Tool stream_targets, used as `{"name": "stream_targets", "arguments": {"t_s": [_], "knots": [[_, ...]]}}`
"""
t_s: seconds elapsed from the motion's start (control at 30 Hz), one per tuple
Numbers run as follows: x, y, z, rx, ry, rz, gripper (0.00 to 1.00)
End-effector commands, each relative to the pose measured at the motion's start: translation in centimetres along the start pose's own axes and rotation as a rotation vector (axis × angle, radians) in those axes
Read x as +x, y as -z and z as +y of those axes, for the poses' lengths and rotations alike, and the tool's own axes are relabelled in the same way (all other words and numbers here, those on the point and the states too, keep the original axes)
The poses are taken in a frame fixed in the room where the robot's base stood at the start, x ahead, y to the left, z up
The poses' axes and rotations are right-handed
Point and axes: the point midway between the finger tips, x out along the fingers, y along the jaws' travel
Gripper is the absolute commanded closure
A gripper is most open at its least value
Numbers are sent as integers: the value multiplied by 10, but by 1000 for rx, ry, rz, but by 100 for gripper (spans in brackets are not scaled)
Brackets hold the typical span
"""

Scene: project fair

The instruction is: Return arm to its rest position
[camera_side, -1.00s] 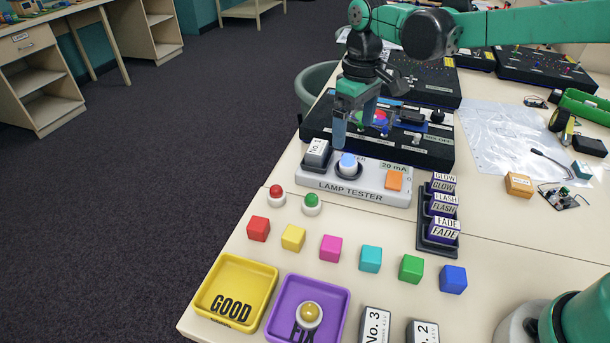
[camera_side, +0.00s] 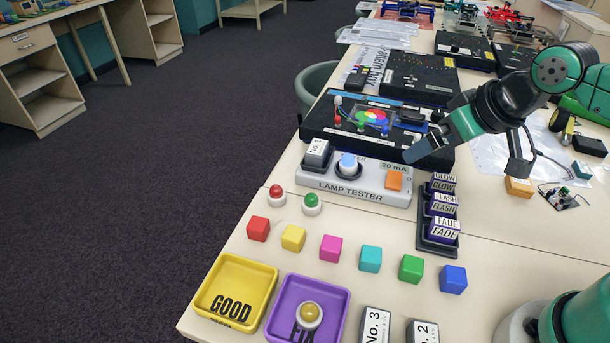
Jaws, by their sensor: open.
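My green and dark gripper (camera_side: 467,160) is open and empty, with its two fingers wide apart. It hangs in the air right of the lamp tester. In the picture, its left finger overlaps the black board's right end, and its right finger shows in front of the clear sheet. The white lamp tester (camera_side: 348,190) holds a block marked No. 1 (camera_side: 317,152) at its left, a blue-topped lamp (camera_side: 348,163) and an orange switch (camera_side: 394,180).
Colored cubes (camera_side: 370,259) form a row in front. A yellow GOOD tray (camera_side: 212,303) and purple FIX tray (camera_side: 278,332) stand front left; FIX holds a yellow-topped lamp (camera_side: 309,315). A label rack (camera_side: 424,232), orange block (camera_side: 518,187) and black board (camera_side: 322,122) stand near my gripper.

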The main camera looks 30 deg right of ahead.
Motion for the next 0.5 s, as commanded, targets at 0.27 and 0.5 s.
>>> {"name": "stream_targets", "arguments": {"t_s": [0.27,0.5], "knots": [[1,-11,2,29,-6,47,0],[1,-11,2,28,-6,45,0]]}}
